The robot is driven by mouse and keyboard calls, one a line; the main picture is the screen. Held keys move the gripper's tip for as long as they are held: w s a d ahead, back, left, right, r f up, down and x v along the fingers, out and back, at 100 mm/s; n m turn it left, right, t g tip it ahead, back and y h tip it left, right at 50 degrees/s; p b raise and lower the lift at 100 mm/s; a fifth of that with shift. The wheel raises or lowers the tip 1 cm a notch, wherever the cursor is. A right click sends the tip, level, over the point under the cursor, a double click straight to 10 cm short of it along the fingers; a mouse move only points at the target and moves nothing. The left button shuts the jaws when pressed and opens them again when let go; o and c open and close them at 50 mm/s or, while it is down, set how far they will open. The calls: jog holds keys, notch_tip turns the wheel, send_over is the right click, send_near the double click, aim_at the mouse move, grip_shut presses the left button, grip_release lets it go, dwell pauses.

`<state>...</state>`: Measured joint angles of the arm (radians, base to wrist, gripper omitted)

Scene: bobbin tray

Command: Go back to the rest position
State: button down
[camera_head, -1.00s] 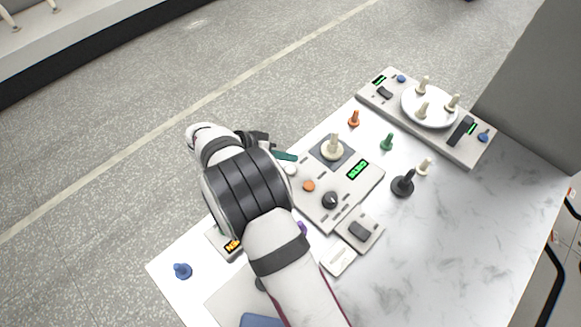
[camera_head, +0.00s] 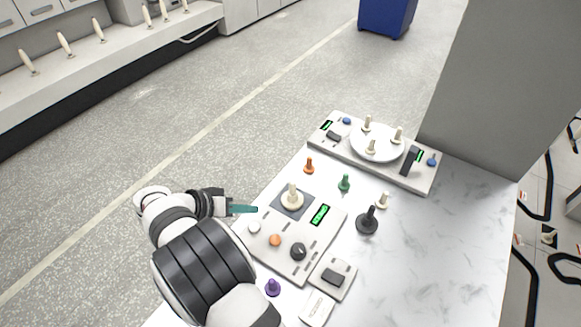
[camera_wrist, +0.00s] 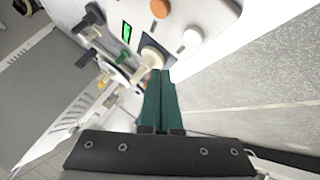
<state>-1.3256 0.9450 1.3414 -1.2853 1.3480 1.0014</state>
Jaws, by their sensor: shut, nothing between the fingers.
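My gripper (camera_head: 243,209) is at the left edge of the table in the head view, beside the control box with the round knob. Its teal fingers are together with nothing between them. In the wrist view the shut fingers (camera_wrist: 160,98) point up toward the box and a cream peg. The cream bobbin (camera_head: 292,197) stands on a dark square on the control box (camera_head: 268,256), just right of the fingers and apart from them in the head view. My arm covers the lower left of the table.
A white turntable (camera_head: 376,143) with several cream bobbins stands at the back. Orange (camera_head: 309,166), green (camera_head: 344,183) and purple (camera_head: 272,287) bobbins, a cream one (camera_head: 383,200) and a black peg stand (camera_head: 367,221) stand loose. A grey panel (camera_head: 490,90) rises behind. The table's right side is clear.

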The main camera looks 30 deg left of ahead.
jog(key=w+d+r+m+g+h, duration=0.15)
jog(key=d+r+m+g, duration=0.35)
jog(key=d, duration=0.9)
jog(key=w+d+r+m+g, duration=0.15)
jog(key=d+r, duration=0.45)
jog(key=d, duration=0.8)
jog(key=s+d+m+g+y, duration=0.1)
jog(key=s+d+m+y, duration=0.1)
jog(key=s+d, duration=0.3)
jog(key=s+d+r+m+g+y, duration=0.1)
jog(key=s+d+y, duration=0.3)
jog(key=s, duration=0.8)
jog(key=shift+s+d+r+m, duration=0.2)
jog(key=shift+d+m, duration=0.55)
jog(key=shift+d, duration=0.3)
jog(key=shift+g, duration=0.25)
